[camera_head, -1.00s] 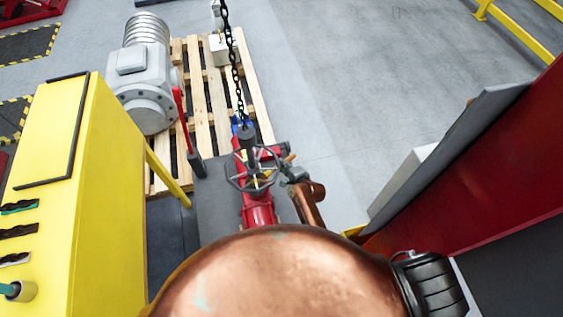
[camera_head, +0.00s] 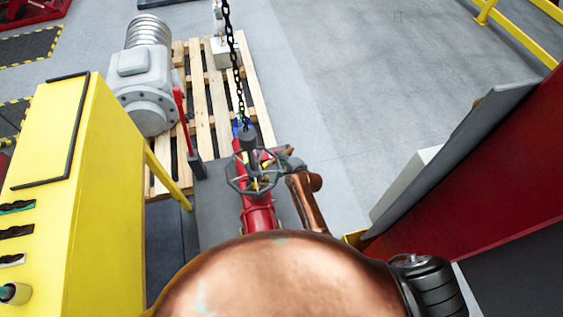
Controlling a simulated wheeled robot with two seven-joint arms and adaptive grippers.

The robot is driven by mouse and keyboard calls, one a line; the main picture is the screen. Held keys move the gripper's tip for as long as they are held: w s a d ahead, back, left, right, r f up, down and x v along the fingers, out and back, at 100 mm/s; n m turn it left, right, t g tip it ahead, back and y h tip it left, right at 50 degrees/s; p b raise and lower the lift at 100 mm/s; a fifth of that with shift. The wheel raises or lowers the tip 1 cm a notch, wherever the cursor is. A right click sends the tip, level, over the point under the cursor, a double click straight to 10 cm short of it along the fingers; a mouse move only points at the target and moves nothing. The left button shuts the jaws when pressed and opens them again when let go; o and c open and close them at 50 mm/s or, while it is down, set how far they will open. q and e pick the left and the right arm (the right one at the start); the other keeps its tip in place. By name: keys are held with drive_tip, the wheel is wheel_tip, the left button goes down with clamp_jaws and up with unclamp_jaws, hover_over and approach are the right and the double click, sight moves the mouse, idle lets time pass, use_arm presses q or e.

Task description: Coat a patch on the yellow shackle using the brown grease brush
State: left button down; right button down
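My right gripper (camera_head: 291,162) is small and dark at the end of my copper arm, just right of the valve handwheel. A small brown piece, which looks like the brown grease brush (camera_head: 288,151), sticks out at its fingertips; the fingers themselves are too small to make out clearly. A small yellow spot, possibly the yellow shackle (camera_head: 245,157), shows by the handwheel, left of the brush and apart from it. My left gripper is not in view.
A red valve body (camera_head: 257,213) with a grey handwheel (camera_head: 232,183) stands on a grey plate (camera_head: 213,212). A black chain (camera_head: 236,70) hangs above it, with a blue part (camera_head: 243,126) at its lower end. A yellow cabinet (camera_head: 110,200) stands left; a pallet (camera_head: 255,85) lies behind.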

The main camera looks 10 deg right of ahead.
drive_tip(key=shift+w, duration=0.35)
drive_tip(key=shift+r, duration=0.1)
drive_tip(key=shift+s+a+p, duration=0.1)
drive_tip(key=shift+s+p, duration=1.3)
drive_tip(key=shift+s, duration=0.35)
drive_tip(key=s+p, duration=0.1)
drive_tip(key=s, duration=0.2)
drive_tip(key=shift+p, duration=0.35)
drive_tip(key=shift+w, duration=0.1)
drive_tip(key=d, duration=0.6)
drive_tip(key=shift+d+b, duration=0.2)
drive_tip(key=shift+b, duration=0.25)
drive_tip(key=shift+w, duration=0.1)
